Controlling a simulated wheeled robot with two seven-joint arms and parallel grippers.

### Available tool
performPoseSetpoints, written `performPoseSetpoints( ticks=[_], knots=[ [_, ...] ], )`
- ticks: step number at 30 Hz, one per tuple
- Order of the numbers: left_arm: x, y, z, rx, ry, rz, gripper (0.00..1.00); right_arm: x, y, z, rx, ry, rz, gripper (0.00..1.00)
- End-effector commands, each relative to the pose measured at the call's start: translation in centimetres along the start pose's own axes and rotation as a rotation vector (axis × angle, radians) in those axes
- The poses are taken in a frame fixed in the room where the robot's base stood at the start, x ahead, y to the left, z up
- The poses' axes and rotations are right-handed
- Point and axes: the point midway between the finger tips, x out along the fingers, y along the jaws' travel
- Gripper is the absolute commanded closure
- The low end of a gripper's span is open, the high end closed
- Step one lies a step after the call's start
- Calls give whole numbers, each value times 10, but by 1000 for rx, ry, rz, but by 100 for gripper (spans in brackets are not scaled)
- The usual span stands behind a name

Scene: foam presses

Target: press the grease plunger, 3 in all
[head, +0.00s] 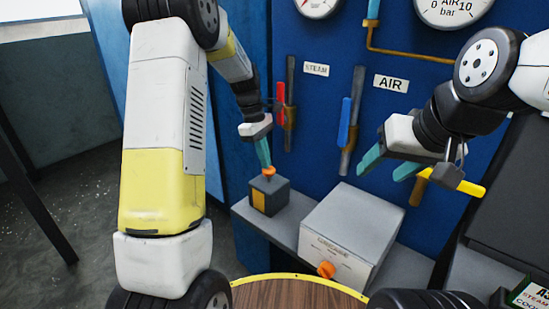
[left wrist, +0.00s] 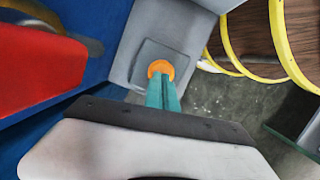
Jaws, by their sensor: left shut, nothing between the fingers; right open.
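A small dark box (head: 268,197) with a yellow front panel stands on the grey shelf, an orange plunger cap (head: 268,173) on its top. The cap also shows in the left wrist view (left wrist: 161,68) as an orange disc. My left gripper (head: 265,160) is shut and empty, its teal fingertips pointing down right at the cap. I cannot tell whether they touch it or how far the cap is down. A larger grey box (head: 345,225) with a label that seems to read GREASE has an orange knob (head: 326,269) on its front. My right gripper (head: 388,164) is open and empty, in front of the blue panel.
The blue panel (head: 325,110) carries a red-handled STEAM valve (head: 280,98), a blue-handled AIR valve (head: 344,122) and gauges. A yellow-orange handle (head: 456,182) is beside my right gripper. A round wooden top with a yellow rim (head: 290,277) is at the front.

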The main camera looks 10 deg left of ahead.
Motion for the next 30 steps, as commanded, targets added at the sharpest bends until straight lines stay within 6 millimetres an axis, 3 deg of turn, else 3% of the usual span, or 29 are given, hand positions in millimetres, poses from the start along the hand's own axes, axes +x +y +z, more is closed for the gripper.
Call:
performPoseSetpoints(
  ticks=[6, 13, 21, 30],
  knots=[
    [27, -1, -7, -2, -1, -4, 100, 0, 0, 0, 0, 0, 0, 44],
    [24, -1, -9, -2, 1, -2, 100, 0, 0, 0, 0, 0, 0, 44],
    [8, -1, -34, -2, 1, -3, 100, 0, 0, 0, 0, 0, 0, 44],
    [6, 0, -33, -1, 0, -1, 100, 0, 0, 0, 0, 0, 0, 44]
  ],
)
